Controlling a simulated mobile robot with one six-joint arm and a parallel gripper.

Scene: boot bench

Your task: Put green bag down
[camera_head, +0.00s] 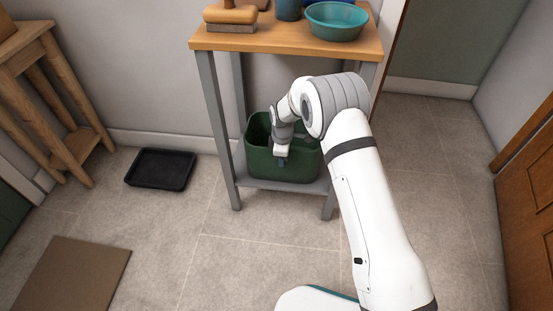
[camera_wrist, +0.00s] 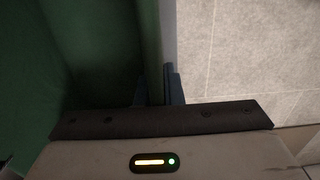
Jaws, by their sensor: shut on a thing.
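The green bag (camera_head: 262,165) is an open-topped, dark green container on the grey lower shelf (camera_head: 285,186) of the bench. It stands upright and appears to rest on the shelf. My gripper (camera_head: 282,162) reaches down to its front wall and is shut on the rim. In the wrist view the bag's wall (camera_wrist: 150,45) runs between the two fingers of my gripper (camera_wrist: 157,88), with the dark inside of the bag to the left. The fingertips are partly hidden by the rim.
The wooden bench top (camera_head: 270,42) holds a brush (camera_head: 230,18), a blue cup (camera_head: 289,9) and a teal bowl (camera_head: 336,21). A black tray (camera_head: 161,169) and a brown mat (camera_head: 72,275) lie on the floor to the left. A wooden stand (camera_head: 50,90) is at the far left. Floor in front is clear.

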